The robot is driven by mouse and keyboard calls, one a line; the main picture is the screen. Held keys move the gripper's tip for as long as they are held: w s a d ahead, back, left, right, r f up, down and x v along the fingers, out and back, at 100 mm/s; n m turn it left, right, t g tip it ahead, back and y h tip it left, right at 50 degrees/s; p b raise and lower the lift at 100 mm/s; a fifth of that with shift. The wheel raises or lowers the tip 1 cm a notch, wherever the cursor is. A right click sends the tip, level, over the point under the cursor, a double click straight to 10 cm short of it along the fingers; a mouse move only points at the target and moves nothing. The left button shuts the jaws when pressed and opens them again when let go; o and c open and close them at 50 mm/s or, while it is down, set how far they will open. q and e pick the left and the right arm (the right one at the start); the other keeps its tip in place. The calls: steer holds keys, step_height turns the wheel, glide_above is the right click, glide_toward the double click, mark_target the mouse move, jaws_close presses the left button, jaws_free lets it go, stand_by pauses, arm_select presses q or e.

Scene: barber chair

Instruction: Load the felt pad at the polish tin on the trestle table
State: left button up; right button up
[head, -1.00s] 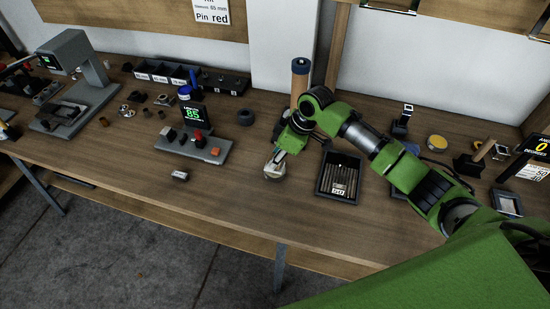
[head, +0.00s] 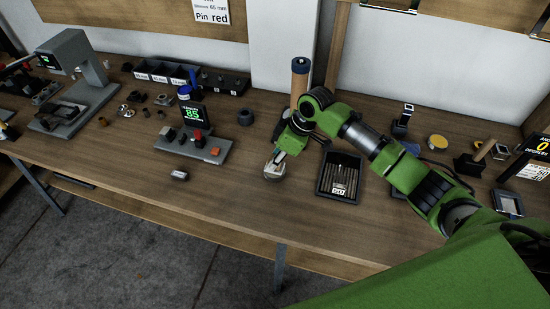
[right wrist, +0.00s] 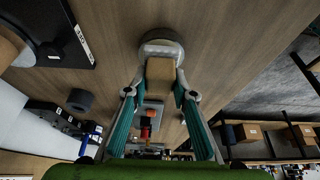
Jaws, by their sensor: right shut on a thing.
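My right gripper (head: 281,157) is shut on a small tan block, which I take for the felt pad (right wrist: 160,76); its fingers hold the block from both sides in the right wrist view. Just beyond the block is a round tin with a pale grey inside and a darker rim, which I take for the polish tin (right wrist: 178,44). In the head view the tin (head: 276,174) sits on the trestle table (head: 230,205) directly under the fingertips. The block is at the tin's opening, but I cannot tell whether it touches the polish. My left gripper is not in view.
A black tray of rods (head: 340,177) lies right of the tin. A grey stand with a green "85" display (head: 194,140) and a small metal block (head: 179,175) are to the left. The table front is mostly clear.

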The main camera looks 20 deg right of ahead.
steer(key=shift+f, duration=0.45)
steer(key=shift+s+f, duration=0.1)
stand_by(1.9)
steer(key=shift+p, duration=0.35)
step_height(320, 180, up, 7)
steer(key=p, duration=0.7)
stand_by(0.5)
